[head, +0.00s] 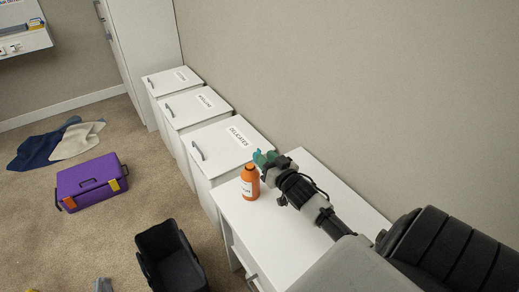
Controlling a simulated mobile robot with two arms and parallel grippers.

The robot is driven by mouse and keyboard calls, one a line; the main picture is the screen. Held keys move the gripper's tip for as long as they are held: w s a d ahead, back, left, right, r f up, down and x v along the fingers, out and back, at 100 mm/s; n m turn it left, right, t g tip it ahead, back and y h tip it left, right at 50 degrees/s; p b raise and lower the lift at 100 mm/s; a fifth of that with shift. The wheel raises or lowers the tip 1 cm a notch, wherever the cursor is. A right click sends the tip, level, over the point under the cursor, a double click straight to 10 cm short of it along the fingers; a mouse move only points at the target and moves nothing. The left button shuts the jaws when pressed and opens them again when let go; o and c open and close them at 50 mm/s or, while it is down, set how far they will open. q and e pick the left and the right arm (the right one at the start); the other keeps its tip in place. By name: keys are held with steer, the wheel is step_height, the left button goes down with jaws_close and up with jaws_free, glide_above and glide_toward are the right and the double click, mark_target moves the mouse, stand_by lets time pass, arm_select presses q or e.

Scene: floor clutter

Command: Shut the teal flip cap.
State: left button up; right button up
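An orange bottle (250,183) with a white label stands upright on the white cabinet top, near its left edge. Teal parts (259,158) show just above and right of the bottle, at the tip of my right gripper. I take them for the flip cap, but cannot tell its angle or whether the gripper touches it. My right gripper (268,165) reaches in from the right beside the bottle's top. Its fingers are too small and overlapped to read. My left gripper is not in view.
White lidded bins (227,146) line the wall, the nearest labelled DELICATES. The white cabinet (290,216) has bare top around the bottle. A purple case (90,184), a black open bin (165,254), and blue (38,148) and beige (76,141) cloths lie on the carpet.

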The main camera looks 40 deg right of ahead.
mark_target(259, 149)
steer(key=shift+w+d, duration=0.15)
steer(key=shift+w, duration=0.95)
steer(key=shift+w+d, duration=0.15)
steer(key=shift+w, duration=0.95)
steer(key=shift+c, duration=0.3)
jaws_close()
